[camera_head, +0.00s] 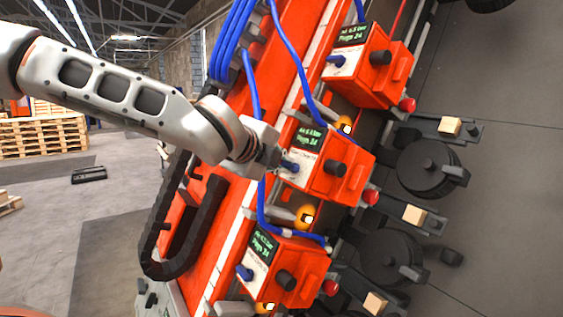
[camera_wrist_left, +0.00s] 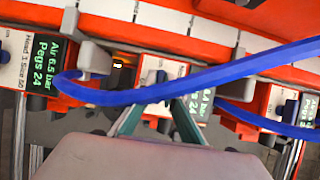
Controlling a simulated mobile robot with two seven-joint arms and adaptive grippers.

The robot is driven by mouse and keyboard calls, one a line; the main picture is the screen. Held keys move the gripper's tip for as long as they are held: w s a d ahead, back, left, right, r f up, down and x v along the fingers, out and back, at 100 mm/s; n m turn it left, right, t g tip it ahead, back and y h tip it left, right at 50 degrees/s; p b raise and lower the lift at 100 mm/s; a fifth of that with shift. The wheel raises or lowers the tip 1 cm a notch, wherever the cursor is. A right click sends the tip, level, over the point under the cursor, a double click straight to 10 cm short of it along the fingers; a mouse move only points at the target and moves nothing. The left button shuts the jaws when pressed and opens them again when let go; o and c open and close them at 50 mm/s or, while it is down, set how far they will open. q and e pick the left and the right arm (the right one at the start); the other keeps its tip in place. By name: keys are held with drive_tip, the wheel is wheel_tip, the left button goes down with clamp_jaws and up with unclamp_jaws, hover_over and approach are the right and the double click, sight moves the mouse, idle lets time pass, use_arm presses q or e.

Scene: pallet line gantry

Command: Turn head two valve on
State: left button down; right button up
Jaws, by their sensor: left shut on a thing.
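Three orange head units stand in a row in the head view, each with a white panel, a green-lettered display and a blue valve handle. The middle unit (camera_head: 335,172) has its blue valve handle (camera_head: 291,167) at my left gripper (camera_head: 277,160). My left gripper is shut on that handle. In the left wrist view, the fingers (camera_wrist_left: 166,104) meet at the middle unit's white panel, and a blue handle (camera_wrist_left: 161,77) shows above the hose. The hose and fingers hide part of the contact. The neighbouring unit's label there reads Head 1. My right gripper is out of view.
Blue air hoses (camera_head: 290,50) hang around the units, and one (camera_wrist_left: 200,84) crosses the wrist view before the fingers. The upper unit (camera_head: 370,70) and lower unit (camera_head: 280,265) flank the middle one. Black round parts (camera_head: 428,165) lie right. Pallets (camera_head: 45,135) stand far left.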

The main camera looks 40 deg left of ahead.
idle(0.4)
use_arm(q)
drive_tip(key=c, duration=2.1)
unclamp_jaws()
drive_tip(key=shift+c, duration=0.2)
drive_tip(key=v, duration=1.2)
drive_tip(key=shift+s+f, duration=0.1)
